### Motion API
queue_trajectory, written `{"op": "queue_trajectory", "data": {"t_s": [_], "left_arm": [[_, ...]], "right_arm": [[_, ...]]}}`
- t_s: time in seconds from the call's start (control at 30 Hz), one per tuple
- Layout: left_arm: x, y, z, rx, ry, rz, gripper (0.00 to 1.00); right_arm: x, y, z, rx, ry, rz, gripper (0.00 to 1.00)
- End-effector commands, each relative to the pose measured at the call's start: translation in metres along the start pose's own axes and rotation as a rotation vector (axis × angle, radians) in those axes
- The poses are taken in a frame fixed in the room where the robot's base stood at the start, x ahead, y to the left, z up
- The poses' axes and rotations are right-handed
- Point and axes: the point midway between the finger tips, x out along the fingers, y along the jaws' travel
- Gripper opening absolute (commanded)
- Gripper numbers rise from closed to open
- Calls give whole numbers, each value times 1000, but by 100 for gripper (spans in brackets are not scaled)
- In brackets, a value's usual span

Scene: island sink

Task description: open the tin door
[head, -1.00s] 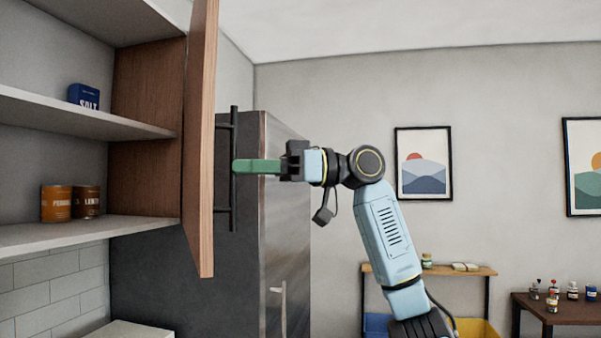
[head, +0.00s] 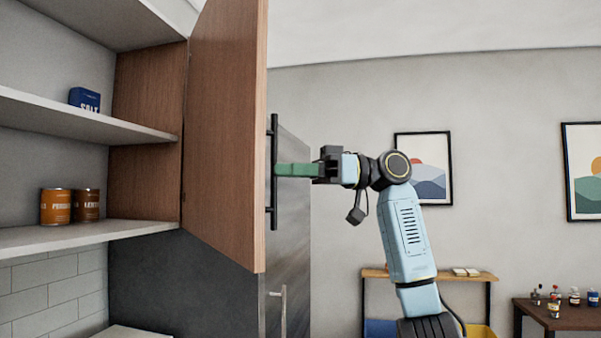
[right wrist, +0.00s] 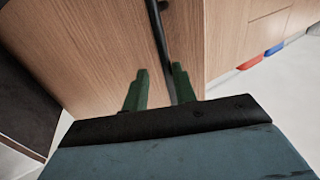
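The wooden cabinet door (head: 228,130) stands swung out, with its inner face toward me and the shelves behind it exposed. Its long black handle (head: 274,205) is on the far side, along the free edge. My right gripper (head: 284,169) is at the handle's middle. In the right wrist view its green fingers (right wrist: 158,85) stand apart, one on each side of the handle (right wrist: 160,30). The handle lies close to the right finger, with a gap on the left. My left gripper is in neither view.
Two orange and brown tins (head: 70,206) stand on the lower shelf (head: 60,238). A blue salt box (head: 84,99) is on the upper shelf (head: 60,112). A dark tall fridge-like unit (head: 292,230) stands behind the door. A side table (head: 570,312) holds several small bottles.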

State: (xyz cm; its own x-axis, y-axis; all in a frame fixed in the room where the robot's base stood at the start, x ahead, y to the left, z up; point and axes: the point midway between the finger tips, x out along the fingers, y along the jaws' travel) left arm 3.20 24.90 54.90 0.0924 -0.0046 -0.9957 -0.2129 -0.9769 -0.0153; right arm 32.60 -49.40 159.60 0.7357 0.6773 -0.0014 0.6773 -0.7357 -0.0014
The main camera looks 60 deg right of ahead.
Motion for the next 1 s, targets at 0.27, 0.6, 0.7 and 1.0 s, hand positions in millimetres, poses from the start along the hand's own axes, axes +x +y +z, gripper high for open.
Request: {"op": "queue_trajectory", "data": {"t_s": [0.27,0.6,0.7,1.0], "left_arm": [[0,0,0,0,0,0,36],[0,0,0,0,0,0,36],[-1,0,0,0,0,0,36],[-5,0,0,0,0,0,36]], "right_arm": [[-17,6,1,3,-2,1,25],[-21,6,0,0,-2,0,25],[-21,6,0,-1,0,-2,25],[-23,6,-6,-12,-5,6,26]]}}
